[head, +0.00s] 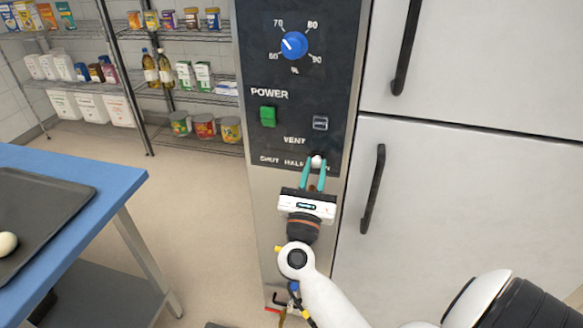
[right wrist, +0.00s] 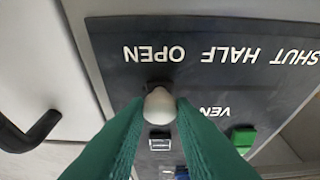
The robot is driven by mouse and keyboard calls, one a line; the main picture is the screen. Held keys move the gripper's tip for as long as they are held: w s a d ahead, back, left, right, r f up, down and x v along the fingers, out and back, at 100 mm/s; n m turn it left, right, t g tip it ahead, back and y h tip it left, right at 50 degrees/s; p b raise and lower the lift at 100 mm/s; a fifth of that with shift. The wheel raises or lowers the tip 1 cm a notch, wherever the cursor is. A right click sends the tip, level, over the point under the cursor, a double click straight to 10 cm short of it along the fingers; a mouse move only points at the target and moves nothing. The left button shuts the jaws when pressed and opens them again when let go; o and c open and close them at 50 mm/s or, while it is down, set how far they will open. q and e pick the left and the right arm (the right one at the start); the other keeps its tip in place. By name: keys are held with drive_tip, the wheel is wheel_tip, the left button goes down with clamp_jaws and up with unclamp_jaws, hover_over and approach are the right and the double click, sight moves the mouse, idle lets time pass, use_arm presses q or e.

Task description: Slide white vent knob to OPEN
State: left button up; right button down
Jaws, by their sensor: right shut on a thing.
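The white vent knob (head: 317,161) is on the dark control panel, below the word VENT and at the right end of the row SHUT, HALF, OPEN. In the right wrist view the picture is upside down, and the knob (right wrist: 159,106) lines up with the printed word OPEN (right wrist: 154,54). My right gripper (head: 316,164) has its green fingers shut on the knob, one on each side; they also show in the right wrist view (right wrist: 160,112). The fingers partly cover the OPEN label in the head view. My left gripper is not in view.
The panel also carries a blue dial (head: 294,46), a green power switch (head: 267,116) and a small dark switch (head: 320,123). White doors with black handles (head: 373,188) stand close on the right. A blue table (head: 120,190) with a dark tray (head: 45,215) is at left.

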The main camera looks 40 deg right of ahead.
drive_tip(key=shift+s+d, duration=0.25)
drive_tip(key=shift+s, duration=0.1)
drive_tip(key=shift+w, duration=0.1)
drive_tip(key=c, duration=1.6)
unclamp_jaws()
drive_tip(key=o, duration=0.4)
drive_tip(key=shift+d, duration=0.1)
drive_tip(key=shift+c, duration=0.2)
